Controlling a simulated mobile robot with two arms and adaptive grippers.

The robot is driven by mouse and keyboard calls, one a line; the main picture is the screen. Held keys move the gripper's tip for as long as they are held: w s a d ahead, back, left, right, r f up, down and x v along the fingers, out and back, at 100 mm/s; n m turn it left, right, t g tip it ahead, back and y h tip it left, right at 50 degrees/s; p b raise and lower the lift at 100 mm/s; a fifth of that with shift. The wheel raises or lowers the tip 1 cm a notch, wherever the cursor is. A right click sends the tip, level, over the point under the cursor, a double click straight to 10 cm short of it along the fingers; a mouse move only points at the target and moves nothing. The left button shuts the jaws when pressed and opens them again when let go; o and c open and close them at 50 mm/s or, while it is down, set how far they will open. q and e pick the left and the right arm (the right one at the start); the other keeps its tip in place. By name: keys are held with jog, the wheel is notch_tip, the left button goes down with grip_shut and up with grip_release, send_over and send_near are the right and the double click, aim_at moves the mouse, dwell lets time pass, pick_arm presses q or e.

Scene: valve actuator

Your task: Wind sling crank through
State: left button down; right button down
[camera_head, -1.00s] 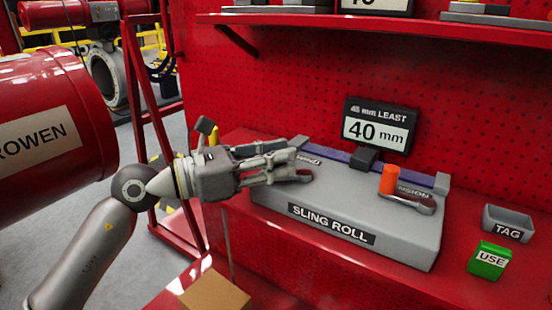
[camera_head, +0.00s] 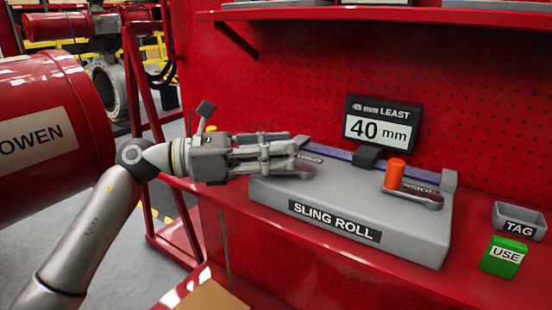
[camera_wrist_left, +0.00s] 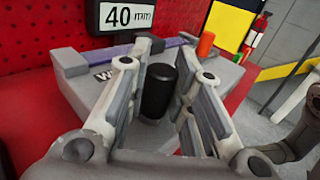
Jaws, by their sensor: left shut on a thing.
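The grey SLING ROLL unit (camera_head: 410,240) sits on the red bench. A black upright crank handle (camera_wrist_left: 158,92) stands on its left part, between the two fingers of my left gripper (camera_wrist_left: 160,75). In the head view my left gripper (camera_head: 305,158) reaches in from the left over the unit's left end, shut on that handle. A purple sling (camera_head: 340,153) runs along the back of the unit. A display (camera_head: 377,131) behind it reads 40 mm. My right gripper is not in view.
A grey lever with an orange knob (camera_head: 395,174) is on the unit's right part. A grey TAG tray (camera_head: 519,222) and a green USE block (camera_head: 504,257) are to the right. A red shelf (camera_head: 450,25) hangs above. A large red cylinder (camera_head: 50,130) is at the left.

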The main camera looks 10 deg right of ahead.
pick_arm(q)
jog(key=shift+w+d+f+m+g, duration=0.1)
jog(key=shift+w+m+g, duration=0.1)
jog(key=shift+g, duration=0.15)
jog(key=shift+w+f+m+g, duration=0.1)
jog(key=shift+m+g, duration=0.1)
jog(key=shift+g, duration=0.15)
jog(key=shift+w+d+m+g, duration=0.15)
jog(key=shift+m+g, duration=0.35)
jog(key=shift+g, duration=0.3)
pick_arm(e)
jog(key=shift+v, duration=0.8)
pick_arm(q)
jog(key=shift+y, duration=0.3)
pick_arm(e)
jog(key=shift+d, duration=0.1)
pick_arm(q)
jog(key=c, duration=1.3)
grip_release()
jog(key=shift+r, duration=0.15)
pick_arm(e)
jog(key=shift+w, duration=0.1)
pick_arm(q)
jog(key=shift+o, duration=0.2)
jog(key=v, duration=1.2)
jog(key=shift+w, duration=0.1)
